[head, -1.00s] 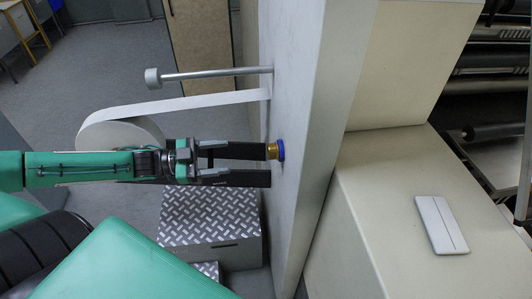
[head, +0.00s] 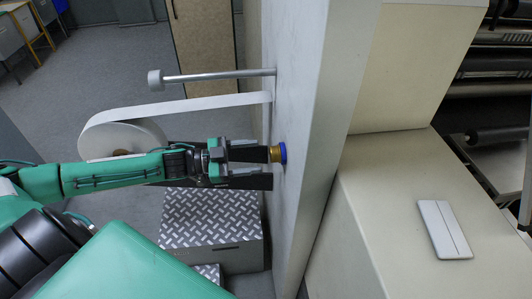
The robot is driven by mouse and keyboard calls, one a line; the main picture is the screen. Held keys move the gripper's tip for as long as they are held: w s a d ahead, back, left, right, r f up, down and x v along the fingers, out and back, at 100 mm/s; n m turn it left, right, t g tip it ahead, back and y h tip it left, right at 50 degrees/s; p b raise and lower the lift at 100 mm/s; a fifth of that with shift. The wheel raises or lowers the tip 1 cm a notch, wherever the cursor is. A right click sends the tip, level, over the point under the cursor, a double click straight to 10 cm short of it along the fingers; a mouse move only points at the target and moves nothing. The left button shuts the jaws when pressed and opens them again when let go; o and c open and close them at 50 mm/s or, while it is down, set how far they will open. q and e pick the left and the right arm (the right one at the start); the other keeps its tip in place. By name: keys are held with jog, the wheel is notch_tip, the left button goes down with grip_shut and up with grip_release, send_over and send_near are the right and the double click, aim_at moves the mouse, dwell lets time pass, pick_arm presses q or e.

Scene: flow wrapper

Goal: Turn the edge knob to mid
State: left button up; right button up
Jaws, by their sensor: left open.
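The edge knob (head: 280,154) is a small knob with a brass-coloured body and a blue rim, on the side face of the tall pale panel (head: 318,140). My left gripper (head: 270,168) is open and comes in from the left. Its upper finger ends right at the brass part of the knob, and its lower finger reaches to just below the knob. I cannot tell whether either finger touches it. The knob's setting cannot be read. My right gripper is not in view.
A film roll (head: 122,138) with its web (head: 200,104) running to the panel is behind my left arm. A metal rod (head: 215,76) sticks out above. A tread-plate step (head: 212,220) stands below. A flat light plate (head: 443,229) lies on the machine's right surface.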

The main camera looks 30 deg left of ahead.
aim_at(275, 154)
pick_arm(q)
jog(key=shift+p+x, duration=0.7)
jog(key=shift+x, duration=1.6)
jog(key=c, duration=1)
